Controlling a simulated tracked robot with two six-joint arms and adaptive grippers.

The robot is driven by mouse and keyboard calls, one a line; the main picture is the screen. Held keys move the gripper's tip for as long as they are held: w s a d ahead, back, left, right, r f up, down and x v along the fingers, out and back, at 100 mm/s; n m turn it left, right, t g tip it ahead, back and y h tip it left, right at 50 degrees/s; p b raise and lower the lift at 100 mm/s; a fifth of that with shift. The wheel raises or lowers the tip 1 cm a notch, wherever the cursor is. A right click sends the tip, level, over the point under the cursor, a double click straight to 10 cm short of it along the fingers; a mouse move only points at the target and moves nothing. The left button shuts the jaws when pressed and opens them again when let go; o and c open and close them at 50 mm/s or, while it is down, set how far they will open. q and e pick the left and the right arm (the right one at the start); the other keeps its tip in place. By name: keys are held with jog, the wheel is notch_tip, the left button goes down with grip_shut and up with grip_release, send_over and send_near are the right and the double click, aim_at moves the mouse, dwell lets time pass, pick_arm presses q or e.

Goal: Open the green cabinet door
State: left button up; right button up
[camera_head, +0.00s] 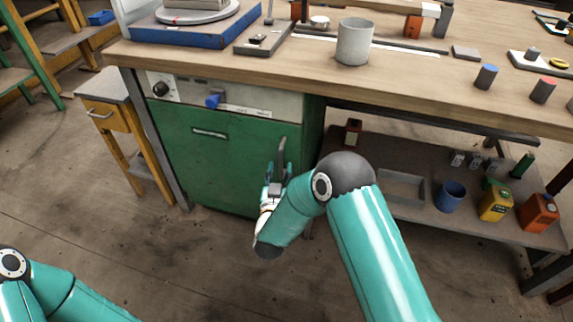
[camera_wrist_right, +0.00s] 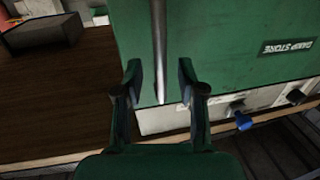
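The green cabinet door (camera_head: 205,165) is under the workbench and looks shut. Its upright handle (camera_head: 282,150) is near the door's right edge. In the right wrist view the handle is a silver bar (camera_wrist_right: 159,45), and a "DAMP STORE" label (camera_wrist_right: 287,47) appears upside down on the green face (camera_wrist_right: 215,40). My right gripper (camera_head: 278,172) is at the handle's lower part. In the wrist view its open fingers (camera_wrist_right: 159,76) stand on either side of the bar, with gaps visible on both sides. My left arm shows at the lower left; its gripper is out of view.
A control panel with a blue knob (camera_head: 213,101) sits above the door. A yellow-framed stool with a drawer (camera_head: 104,117) stands to the left. A lower shelf (camera_head: 400,160) with cans and a blue cup (camera_head: 450,196) is at the right. The floor before the door's left part is clear.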

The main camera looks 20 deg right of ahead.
jog(key=shift+x, duration=1.45)
grip_shut()
